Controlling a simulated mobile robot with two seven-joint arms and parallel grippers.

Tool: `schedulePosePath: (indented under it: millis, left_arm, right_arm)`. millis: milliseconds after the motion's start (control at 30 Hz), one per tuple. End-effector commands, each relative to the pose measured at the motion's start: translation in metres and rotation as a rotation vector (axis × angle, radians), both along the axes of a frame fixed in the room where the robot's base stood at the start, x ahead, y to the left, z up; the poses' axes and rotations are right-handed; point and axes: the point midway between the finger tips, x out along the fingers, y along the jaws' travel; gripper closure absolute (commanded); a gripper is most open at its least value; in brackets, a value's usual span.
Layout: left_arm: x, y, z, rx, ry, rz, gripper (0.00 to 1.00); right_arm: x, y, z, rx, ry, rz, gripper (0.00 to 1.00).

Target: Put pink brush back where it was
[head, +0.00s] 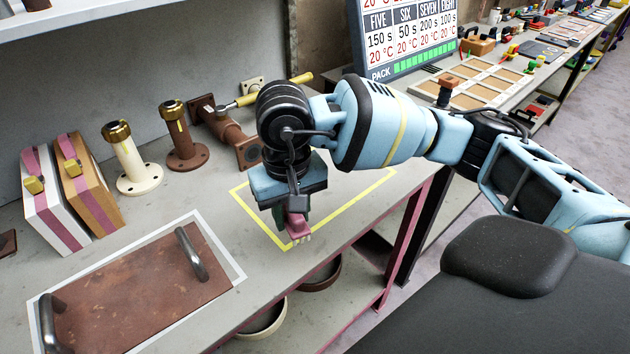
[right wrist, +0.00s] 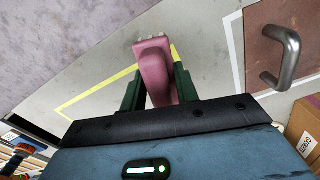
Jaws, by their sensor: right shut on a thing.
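The pink brush (head: 298,228) is in my right gripper (head: 294,212), which is shut on it. In the head view it hangs above the front edge of the yellow-outlined area (head: 365,202) on the workbench, with pale bristles at its lower end. The right wrist view also shows the pink brush (right wrist: 155,70) between the two green fingers of the right gripper (right wrist: 158,88). The yellow line (right wrist: 100,92) passes behind it there. I cannot tell whether the brush touches the bench. My left gripper is not in view.
A rusty plate (head: 140,295) with two handles lies in a white outline at front left. Flanged pipes (head: 132,160), a branched pipe (head: 225,130) and boxed items (head: 85,185) stand along the back. Bowls (head: 265,320) sit on the shelf below. A sign board (head: 405,40) stands behind.

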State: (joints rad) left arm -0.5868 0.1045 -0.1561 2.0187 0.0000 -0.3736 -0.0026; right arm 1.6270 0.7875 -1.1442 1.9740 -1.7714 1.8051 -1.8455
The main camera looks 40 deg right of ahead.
Motion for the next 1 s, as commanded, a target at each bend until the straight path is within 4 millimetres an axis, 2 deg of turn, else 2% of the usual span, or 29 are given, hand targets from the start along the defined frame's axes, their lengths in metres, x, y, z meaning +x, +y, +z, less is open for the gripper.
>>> schedulePosePath:
  millis: [1000]
  left_arm:
    - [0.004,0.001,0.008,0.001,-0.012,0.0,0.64]
  right_arm:
    - [0.019,0.001,-0.002,0.013,-0.006,-2.089,0.91]
